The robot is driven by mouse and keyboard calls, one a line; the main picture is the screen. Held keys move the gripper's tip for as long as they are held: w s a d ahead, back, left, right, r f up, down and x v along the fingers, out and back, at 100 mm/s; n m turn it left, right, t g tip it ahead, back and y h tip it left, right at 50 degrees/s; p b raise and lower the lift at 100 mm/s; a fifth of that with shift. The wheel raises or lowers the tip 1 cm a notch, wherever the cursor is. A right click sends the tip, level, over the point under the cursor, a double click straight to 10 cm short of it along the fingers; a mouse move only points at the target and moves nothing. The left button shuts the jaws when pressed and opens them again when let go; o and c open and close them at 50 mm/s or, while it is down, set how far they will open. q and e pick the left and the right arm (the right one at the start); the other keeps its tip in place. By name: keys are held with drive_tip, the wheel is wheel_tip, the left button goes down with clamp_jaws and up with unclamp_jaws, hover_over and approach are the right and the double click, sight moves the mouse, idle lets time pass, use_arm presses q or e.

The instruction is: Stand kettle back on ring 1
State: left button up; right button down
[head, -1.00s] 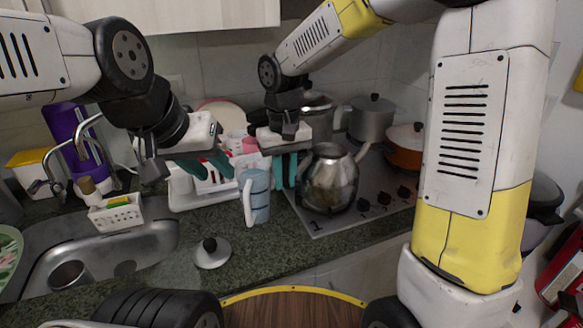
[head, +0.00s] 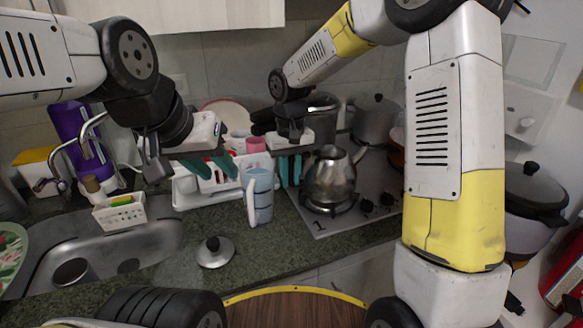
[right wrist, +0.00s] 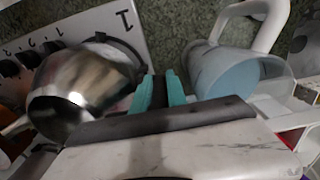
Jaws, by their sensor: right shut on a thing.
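The steel kettle (head: 331,184) is upright over ring 1 (head: 342,210) at the hob's front left, its spout to the right. I cannot tell whether its base touches the ring. It also shows in the right wrist view (right wrist: 72,97), with part of the ring (right wrist: 126,48) beside it. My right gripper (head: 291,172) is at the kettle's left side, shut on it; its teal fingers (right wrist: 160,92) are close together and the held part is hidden. My left gripper (head: 211,168) is open and empty, above the counter to the left.
A blue mug (head: 262,196) stands just left of the right gripper, close to its fingers. A lid (head: 215,252) lies on the front counter (head: 275,251). Pots (head: 376,121) stand at the back of the hob (head: 368,208). A sink (head: 128,252) is at the left.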

drive_tip(key=shift+f, duration=0.6)
drive_tip(key=c, duration=1.3)
unclamp_jaws()
